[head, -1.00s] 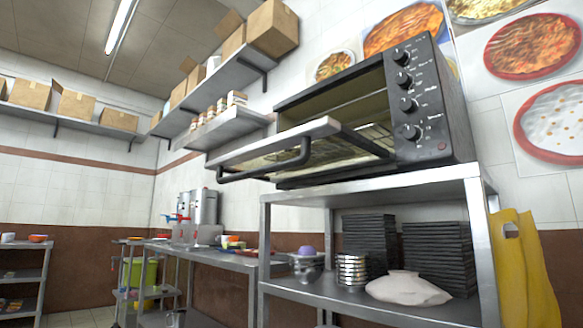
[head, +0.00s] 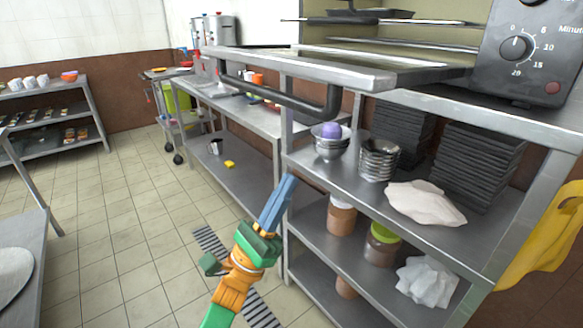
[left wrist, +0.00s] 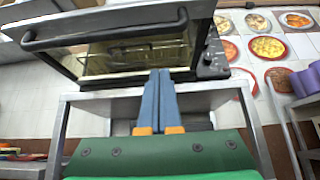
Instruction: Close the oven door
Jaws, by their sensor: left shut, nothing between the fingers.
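The black oven (head: 520,50) stands on top of a steel shelf rack. Its door (head: 345,72) is swung down open, sticking out nearly level toward me, with a dark bar handle (head: 285,98) along its front edge. My left gripper (head: 284,192) is shut and empty, below the door and handle and apart from them, in front of the rack. In the left wrist view its blue fingers (left wrist: 159,98) are together, pointing toward the oven (left wrist: 130,48), with the door handle (left wrist: 105,32) above them. My right gripper is not in view.
The steel rack (head: 480,250) below the oven holds stacked black trays (head: 475,165), metal bowls (head: 378,160), a white cloth bag (head: 425,203) and jars. A yellow apron-like item (head: 555,235) hangs at right. The tiled floor (head: 130,240) to the left is open.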

